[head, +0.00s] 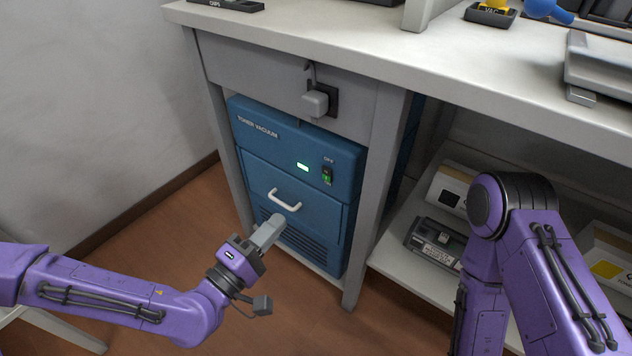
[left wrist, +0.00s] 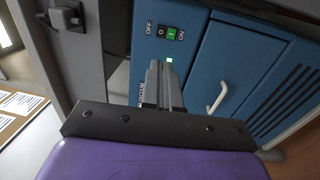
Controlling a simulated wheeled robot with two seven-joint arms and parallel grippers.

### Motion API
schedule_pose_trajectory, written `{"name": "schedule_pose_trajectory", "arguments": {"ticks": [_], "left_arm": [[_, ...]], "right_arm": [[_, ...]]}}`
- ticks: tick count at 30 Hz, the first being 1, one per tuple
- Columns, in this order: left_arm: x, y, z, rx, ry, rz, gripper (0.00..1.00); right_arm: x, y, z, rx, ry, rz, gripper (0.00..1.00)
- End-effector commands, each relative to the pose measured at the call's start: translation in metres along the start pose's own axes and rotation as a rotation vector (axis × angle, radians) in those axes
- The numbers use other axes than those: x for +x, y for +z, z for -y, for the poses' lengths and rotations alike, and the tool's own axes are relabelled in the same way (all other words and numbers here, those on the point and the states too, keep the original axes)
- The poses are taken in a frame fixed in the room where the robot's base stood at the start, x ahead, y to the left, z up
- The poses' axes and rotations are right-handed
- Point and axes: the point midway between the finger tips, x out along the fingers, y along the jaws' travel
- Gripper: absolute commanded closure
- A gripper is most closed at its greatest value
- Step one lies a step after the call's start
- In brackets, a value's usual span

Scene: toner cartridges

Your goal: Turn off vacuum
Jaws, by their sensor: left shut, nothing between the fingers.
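The toner vacuum (head: 262,139) is a blue cabinet under the bench, with a front door and a pale handle (head: 285,200). Its rocker switch (head: 327,175) sits at the upper right under an OFF label, its lower part green. In the left wrist view the switch (left wrist: 167,33) lies between OFF and ON, with green on the ON side. A small indicator light (head: 303,167) glows green. My left gripper (head: 272,229) is shut and empty, in front of the lower door, below and left of the switch in the head view. My right gripper is out of view.
A grey plug (head: 315,102) juts from an outlet on the bench front above the vacuum. The bench leg (head: 374,200) stands right of the cabinet. A shelf (head: 392,246) with cartridges and boxes lies further right. The floor in front of the vacuum is clear.

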Motion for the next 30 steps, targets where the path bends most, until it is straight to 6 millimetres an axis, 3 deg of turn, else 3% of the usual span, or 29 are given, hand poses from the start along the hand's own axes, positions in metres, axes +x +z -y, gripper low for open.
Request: {"name": "schedule_pose_trajectory", "arguments": {"ticks": [5, 9, 15, 21, 30], "left_arm": [[0.017, 0.001, 0.012, 0.003, 0.006, 0.002, 1.0], [0.048, 0.001, 0.007, 0.004, 0.002, 0.003, 1.0], [0.092, 0.001, 0.004, 0.003, 0.0, 0.001, 1.0], [0.123, 0.0, 0.004, 0.0, -0.002, -0.001, 1.0], [0.135, 0.0, 0.001, -0.001, -0.002, -0.002, 1.0]], "right_arm": [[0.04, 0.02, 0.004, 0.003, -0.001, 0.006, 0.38], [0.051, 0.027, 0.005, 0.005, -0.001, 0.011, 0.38], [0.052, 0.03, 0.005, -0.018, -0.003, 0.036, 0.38], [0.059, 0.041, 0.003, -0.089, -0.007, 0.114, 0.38], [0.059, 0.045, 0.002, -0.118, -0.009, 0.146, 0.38]]}}
